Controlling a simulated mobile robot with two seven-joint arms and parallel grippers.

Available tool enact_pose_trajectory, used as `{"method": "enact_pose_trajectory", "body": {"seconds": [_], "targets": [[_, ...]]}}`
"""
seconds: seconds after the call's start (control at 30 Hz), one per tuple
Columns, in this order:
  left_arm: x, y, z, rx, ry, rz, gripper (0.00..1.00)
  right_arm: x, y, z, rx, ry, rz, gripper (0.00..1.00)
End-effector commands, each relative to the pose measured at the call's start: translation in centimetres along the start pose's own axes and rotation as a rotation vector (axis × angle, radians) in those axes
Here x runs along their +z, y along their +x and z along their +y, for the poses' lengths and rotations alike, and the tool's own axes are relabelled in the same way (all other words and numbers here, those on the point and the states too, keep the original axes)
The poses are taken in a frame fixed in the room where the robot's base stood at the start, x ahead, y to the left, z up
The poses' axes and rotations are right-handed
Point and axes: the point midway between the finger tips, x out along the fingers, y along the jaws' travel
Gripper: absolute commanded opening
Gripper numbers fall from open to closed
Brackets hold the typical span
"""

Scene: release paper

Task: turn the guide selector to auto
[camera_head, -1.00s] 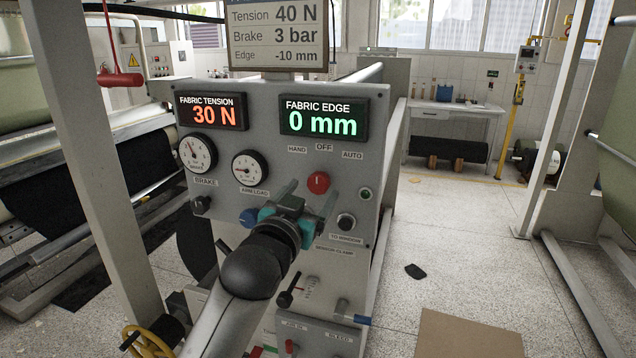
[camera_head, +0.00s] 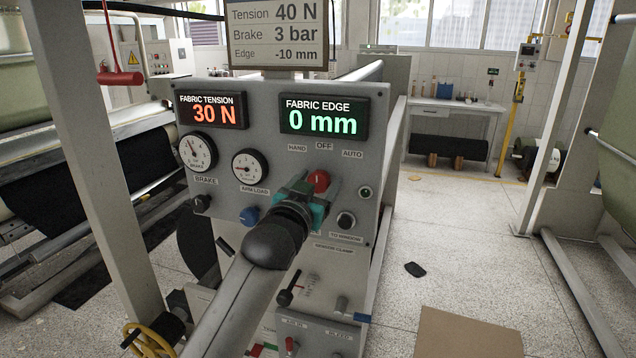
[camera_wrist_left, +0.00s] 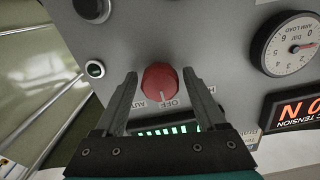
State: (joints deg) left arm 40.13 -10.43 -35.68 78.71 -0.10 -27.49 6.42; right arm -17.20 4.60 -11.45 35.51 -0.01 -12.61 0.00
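The guide selector is a red round knob (camera_head: 318,181) on the grey panel, below the HAND, OFF and AUTO labels. In the left wrist view the knob (camera_wrist_left: 160,83) shows upside down, with a pale mark on its edge by the OFF label. The AUTO label (camera_head: 352,154) is up and right of the knob in the head view. My left gripper (camera_wrist_left: 160,76) is open, with one finger on each side of the knob and gaps visible between. In the head view my left gripper (camera_head: 310,193) covers the knob's lower part. My right gripper is not in view.
A small green button (camera_head: 365,193) and a black knob (camera_head: 346,221) sit right of the gripper. The fabric edge display (camera_head: 324,115) reads 0 mm.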

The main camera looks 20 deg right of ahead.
Motion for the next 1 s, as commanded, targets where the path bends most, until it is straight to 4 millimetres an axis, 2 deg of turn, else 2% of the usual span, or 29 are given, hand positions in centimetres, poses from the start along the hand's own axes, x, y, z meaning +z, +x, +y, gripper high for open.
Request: {"method": "enact_pose_trajectory", "body": {"seconds": [0.07, 0.6, 1.0], "targets": [[0.01, -0.01, 0.01, 0.000, 0.000, 0.000, 0.63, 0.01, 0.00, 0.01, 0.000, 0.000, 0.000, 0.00], [0.04, -0.02, 0.03, 0.000, 0.000, -0.001, 0.02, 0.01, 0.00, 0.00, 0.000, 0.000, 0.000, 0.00], [0.00, -0.01, 0.01, 0.001, 0.059, -0.002, 0.00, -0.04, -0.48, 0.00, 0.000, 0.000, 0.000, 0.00]]}}
